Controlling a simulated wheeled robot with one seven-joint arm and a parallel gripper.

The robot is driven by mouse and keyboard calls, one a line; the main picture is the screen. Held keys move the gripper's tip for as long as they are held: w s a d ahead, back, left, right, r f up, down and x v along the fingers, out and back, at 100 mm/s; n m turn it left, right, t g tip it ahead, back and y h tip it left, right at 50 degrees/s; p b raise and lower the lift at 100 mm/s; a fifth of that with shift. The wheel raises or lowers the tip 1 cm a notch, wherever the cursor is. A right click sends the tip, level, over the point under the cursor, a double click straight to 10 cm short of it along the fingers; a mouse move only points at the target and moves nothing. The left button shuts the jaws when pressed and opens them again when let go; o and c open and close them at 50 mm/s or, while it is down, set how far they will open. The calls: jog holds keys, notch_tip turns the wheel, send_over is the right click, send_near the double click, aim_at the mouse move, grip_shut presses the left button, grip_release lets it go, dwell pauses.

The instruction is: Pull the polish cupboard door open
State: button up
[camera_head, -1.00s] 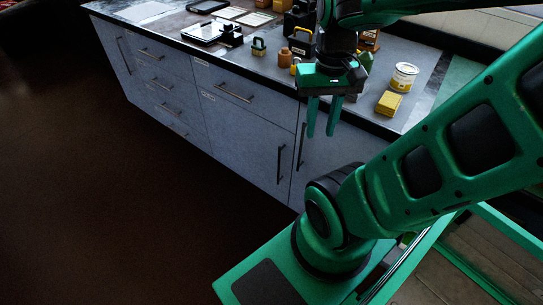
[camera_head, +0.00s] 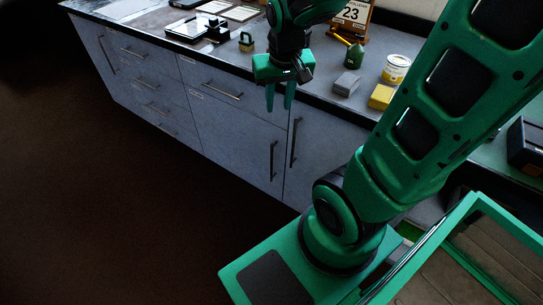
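Two cupboard doors show side by side below the grey counter; I cannot read which is the polish one. The left door (camera_head: 232,137) has a dark upright bar handle (camera_head: 273,160) near its right edge. The right door (camera_head: 325,155) has a similar handle (camera_head: 295,143) near its left edge. Both look closed. My gripper (camera_head: 279,107) points down with its two green fingers apart and nothing between them. In the picture it is just above the handles, over the counter's front edge. I cannot tell its distance from the doors.
A drawer with a horizontal handle (camera_head: 222,90) is above the left door; more drawers stand to its left. The dark floor ahead is clear.

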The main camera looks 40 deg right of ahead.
jog(key=w+f+m, duration=0.2)
jog(key=w+f, duration=0.4)
jog(key=f, duration=0.1)
jog(key=m+h, duration=0.3)
jog(key=m, duration=0.2)
send_over(272, 156)
jog(key=s+a, duration=0.1)
jog(key=a, duration=0.2)
notch_tip(272, 156, down, 24)
jog(key=x, duration=1)
jog(key=shift+s+a, duration=0.15)
jog(key=shift+s, duration=0.15)
jog(key=shift+w, duration=0.1)
grip_shut()
